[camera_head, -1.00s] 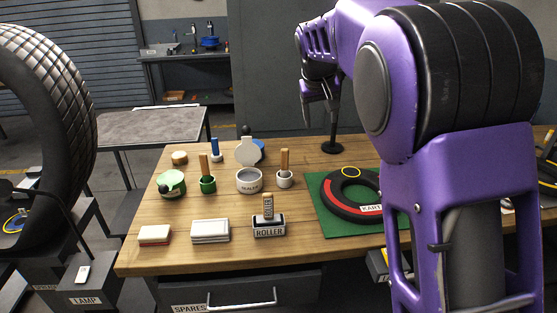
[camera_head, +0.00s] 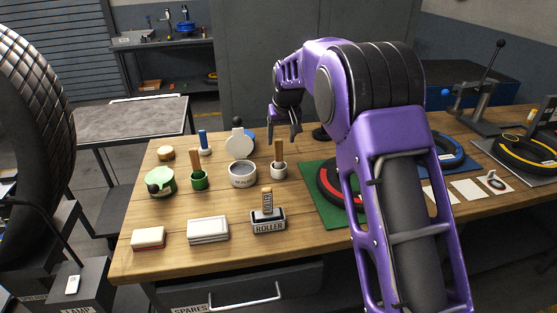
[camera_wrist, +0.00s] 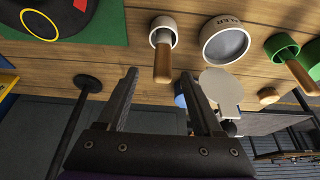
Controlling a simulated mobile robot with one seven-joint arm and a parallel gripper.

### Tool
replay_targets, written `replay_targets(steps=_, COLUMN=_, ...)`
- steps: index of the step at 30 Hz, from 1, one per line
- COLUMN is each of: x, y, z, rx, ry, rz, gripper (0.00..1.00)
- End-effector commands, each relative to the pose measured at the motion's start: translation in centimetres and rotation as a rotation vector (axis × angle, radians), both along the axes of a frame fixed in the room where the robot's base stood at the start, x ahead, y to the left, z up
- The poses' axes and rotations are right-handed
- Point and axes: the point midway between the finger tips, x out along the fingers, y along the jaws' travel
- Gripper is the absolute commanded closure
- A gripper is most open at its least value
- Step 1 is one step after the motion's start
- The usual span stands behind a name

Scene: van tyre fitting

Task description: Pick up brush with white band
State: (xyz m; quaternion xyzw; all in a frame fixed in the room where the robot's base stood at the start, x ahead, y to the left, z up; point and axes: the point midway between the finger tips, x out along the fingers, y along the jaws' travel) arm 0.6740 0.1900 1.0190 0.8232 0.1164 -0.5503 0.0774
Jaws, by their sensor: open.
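A brush with a wooden handle (camera_head: 279,151) stands upright in a white cup-like band (camera_head: 278,171) on the workbench. It also shows near the top of the wrist view, with its handle (camera_wrist: 162,65) pointing toward my gripper. Its bristles are not visible. My gripper (camera_head: 284,139) is open and empty, behind and above the brush in the head view. In the wrist view the brush handle lies just beyond my spread fingertips (camera_wrist: 158,75), apart from them. A similar brush in a green cup (camera_head: 199,179) stands to the left.
The white sealer tin (camera_head: 242,175) with its lid raised stands just left of the brush. A roller in its holder (camera_head: 268,219) stands in front. A green mat (camera_head: 316,199) with a tyre lies to the right. A dark stand (camera_wrist: 88,83) is near my gripper.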

Motion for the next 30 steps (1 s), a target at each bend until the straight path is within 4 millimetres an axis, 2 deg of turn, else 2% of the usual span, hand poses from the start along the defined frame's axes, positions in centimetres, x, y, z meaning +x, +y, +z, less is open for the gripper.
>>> replay_targets(steps=3, x=0.8, y=0.2, z=-2.1, rx=-0.002, ry=0.002, rz=0.001, gripper=0.32)
replay_targets(steps=11, x=1.4, y=0.5, z=-3.8, rx=0.0, ry=0.0, rz=0.001, gripper=0.32)
replay_targets(steps=19, x=2.6, y=1.1, z=-7.5, rx=-0.001, ry=0.001, rz=0.0, gripper=0.32)
replay_targets(steps=23, x=2.9, y=1.2, z=-8.2, rx=-0.001, ry=0.0, rz=0.0, gripper=0.32)
replay_targets(steps=29, x=2.9, y=1.2, z=-8.2, rx=-0.001, ry=-0.001, rz=0.0, gripper=0.32)
replay_targets(steps=30, x=2.9, y=1.2, z=-8.2, rx=-0.001, ry=-0.001, rz=0.0, gripper=0.36)
